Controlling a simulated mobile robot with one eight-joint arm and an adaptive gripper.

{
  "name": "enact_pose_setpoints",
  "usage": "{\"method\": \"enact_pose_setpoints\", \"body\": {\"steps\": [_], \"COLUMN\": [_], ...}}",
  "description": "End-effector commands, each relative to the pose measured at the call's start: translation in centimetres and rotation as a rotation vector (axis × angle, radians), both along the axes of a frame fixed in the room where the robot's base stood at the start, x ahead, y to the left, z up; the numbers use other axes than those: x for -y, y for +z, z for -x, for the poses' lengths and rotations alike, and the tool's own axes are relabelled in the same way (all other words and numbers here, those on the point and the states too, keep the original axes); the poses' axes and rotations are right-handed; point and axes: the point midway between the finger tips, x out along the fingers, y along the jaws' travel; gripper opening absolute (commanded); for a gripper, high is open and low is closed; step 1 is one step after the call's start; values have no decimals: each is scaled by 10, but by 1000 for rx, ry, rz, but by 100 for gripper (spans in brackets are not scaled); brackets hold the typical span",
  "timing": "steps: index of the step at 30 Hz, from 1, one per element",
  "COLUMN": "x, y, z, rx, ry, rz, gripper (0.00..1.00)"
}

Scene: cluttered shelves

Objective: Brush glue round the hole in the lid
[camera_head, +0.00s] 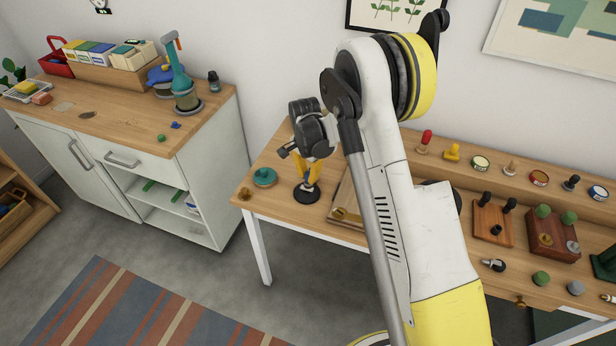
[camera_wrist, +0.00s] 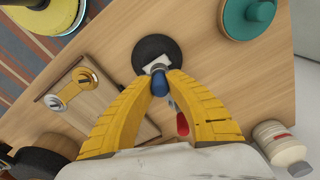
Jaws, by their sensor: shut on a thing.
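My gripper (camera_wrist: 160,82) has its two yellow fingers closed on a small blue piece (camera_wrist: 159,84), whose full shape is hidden. Below the fingertips is a black disc (camera_wrist: 152,47) with a small pale patch beside the blue piece; I cannot tell if they touch. In the head view my gripper (camera_head: 308,176) is above the same black disc (camera_head: 306,194) on the table. A teal round piece with a raised knob (camera_wrist: 247,15) is up and right in the wrist view, and left of the disc in the head view (camera_head: 264,177). I cannot make out a holed lid or glue.
A wooden board with a brass fitting (camera_wrist: 72,88) lies left in the wrist view. A red-ended item (camera_wrist: 182,124) and a white bottle (camera_wrist: 281,147) are near my right finger. A brass knob (camera_head: 245,194) is near the table's left end. Boards with knobs (camera_head: 493,222) crowd the right.

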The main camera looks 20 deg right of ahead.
Motion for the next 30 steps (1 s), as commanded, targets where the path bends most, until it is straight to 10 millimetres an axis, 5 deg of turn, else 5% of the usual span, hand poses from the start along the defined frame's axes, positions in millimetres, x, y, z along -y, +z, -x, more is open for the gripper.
{"method": "enact_pose_setpoints", "body": {"steps": [18, 30], "x": [0, 0], "y": [66, 66], "z": [0, 0], "rx": [0, 0], "ry": [0, 0], "rz": [0, 0], "gripper": [0, 0]}}
